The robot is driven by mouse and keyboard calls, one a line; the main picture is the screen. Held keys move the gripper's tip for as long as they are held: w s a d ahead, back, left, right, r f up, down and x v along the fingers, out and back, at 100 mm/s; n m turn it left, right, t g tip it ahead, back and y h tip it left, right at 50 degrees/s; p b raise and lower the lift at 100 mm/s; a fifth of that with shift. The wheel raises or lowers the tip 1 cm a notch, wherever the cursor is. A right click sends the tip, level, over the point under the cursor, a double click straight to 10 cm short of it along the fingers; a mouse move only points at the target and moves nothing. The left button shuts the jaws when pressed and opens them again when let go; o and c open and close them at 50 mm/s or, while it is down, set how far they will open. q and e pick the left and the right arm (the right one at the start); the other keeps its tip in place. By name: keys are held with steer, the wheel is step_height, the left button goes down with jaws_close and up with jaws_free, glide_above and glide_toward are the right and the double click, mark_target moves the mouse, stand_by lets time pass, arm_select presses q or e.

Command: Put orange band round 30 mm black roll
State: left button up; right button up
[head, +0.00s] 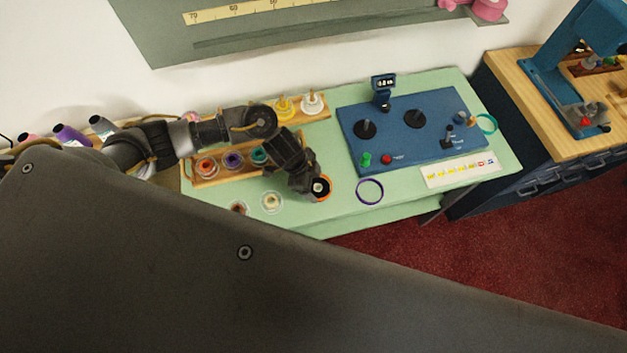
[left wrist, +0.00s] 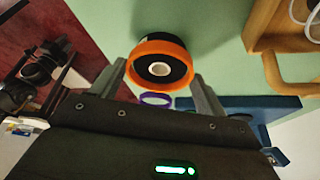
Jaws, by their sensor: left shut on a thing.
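The orange band (left wrist: 138,55) sits between the two fingers of my left gripper (left wrist: 160,72), which is shut on it. The black roll (left wrist: 178,70) with its white core shows through the band, and its dark side shows behind the band's far edge. I cannot tell whether the band is round the roll or just above its top. In the head view the left gripper (head: 314,190) is over the front edge of the green counter; the orange band (head: 328,194) and black roll (head: 318,187) are partly hidden by it. My right gripper is not in view.
A purple band (head: 369,191) lies right of the gripper. A blue panel (head: 390,138) with knobs and a small display stands behind it. A pale roll (head: 272,202) is to the left. A wooden rack (head: 222,178) holds several coloured rolls. A teal band (head: 487,124) is far right.

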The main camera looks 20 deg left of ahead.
mark_target(314, 187)
arm_select(q)
steer(key=shift+f, duration=0.25)
stand_by(0.4)
steer(key=o, duration=1)
steer(key=shift+r, duration=0.1)
step_height(314, 187, up, 4)
steer(key=p, duration=0.4)
steer(key=shift+r, duration=1.4)
